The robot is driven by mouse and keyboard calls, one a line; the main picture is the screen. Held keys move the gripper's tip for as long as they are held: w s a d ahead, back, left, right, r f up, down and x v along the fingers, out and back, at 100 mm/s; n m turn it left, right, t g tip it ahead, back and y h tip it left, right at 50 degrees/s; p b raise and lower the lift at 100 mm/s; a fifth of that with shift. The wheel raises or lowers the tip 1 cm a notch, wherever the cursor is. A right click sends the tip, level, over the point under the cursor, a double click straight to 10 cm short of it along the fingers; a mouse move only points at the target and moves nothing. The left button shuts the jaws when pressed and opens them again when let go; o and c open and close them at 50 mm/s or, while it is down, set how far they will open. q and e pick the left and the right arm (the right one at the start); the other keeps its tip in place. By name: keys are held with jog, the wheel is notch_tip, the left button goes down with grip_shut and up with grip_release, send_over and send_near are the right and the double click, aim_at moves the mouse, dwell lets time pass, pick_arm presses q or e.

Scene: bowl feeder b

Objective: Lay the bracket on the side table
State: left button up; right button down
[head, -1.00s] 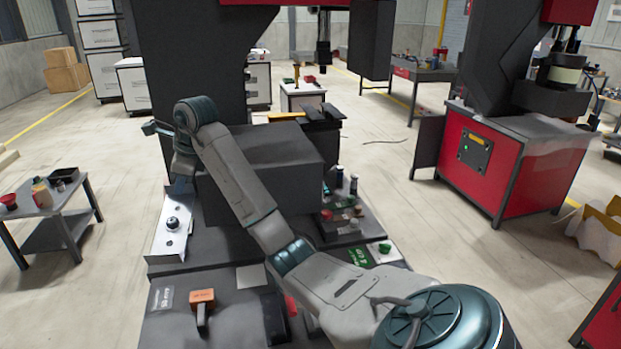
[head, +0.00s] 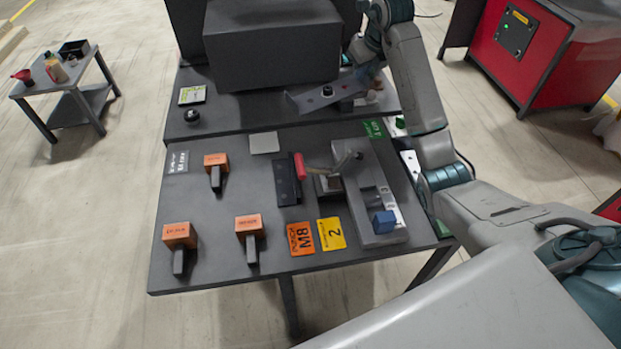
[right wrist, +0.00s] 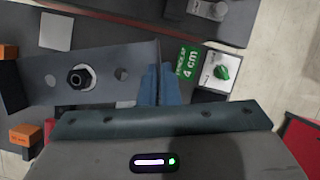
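The bracket (head: 318,97) is a grey metal plate with holes, and a dark nut shows at one hole. My right gripper (head: 366,76) is shut on its right end and holds it in front of the large grey block. In the right wrist view the bracket (right wrist: 108,84) runs left from the blue fingers (right wrist: 158,86), which are closed on its end with an upright flange beside them. The side table (head: 83,84) stands apart at the far left, low and grey with a lower shelf. My left gripper is out of view.
A red funnel (head: 22,75), a bottle (head: 56,72) and a black tray (head: 74,49) occupy the side table's top. The dark workbench (head: 215,280) holds orange-headed tools, a clamp fixture (head: 375,190) and labels. Open floor lies between bench and side table.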

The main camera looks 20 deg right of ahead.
aim_at(363, 87)
jog(key=f+m, duration=0.2)
jog(key=f, duration=0.1)
jog(key=s+f+m, duration=0.1)
jog(key=shift+a+f+h, duration=0.15)
jog(key=shift+f+h, duration=0.2)
jog(key=shift+h, duration=0.05)
jog(key=shift+f+m, duration=0.3)
jog(key=shift+f, duration=0.05)
notch_tip(363, 87, down, 9)
jog(key=shift+f+p, duration=0.1)
jog(key=shift+p, duration=0.95)
jog(key=shift+f, duration=0.3)
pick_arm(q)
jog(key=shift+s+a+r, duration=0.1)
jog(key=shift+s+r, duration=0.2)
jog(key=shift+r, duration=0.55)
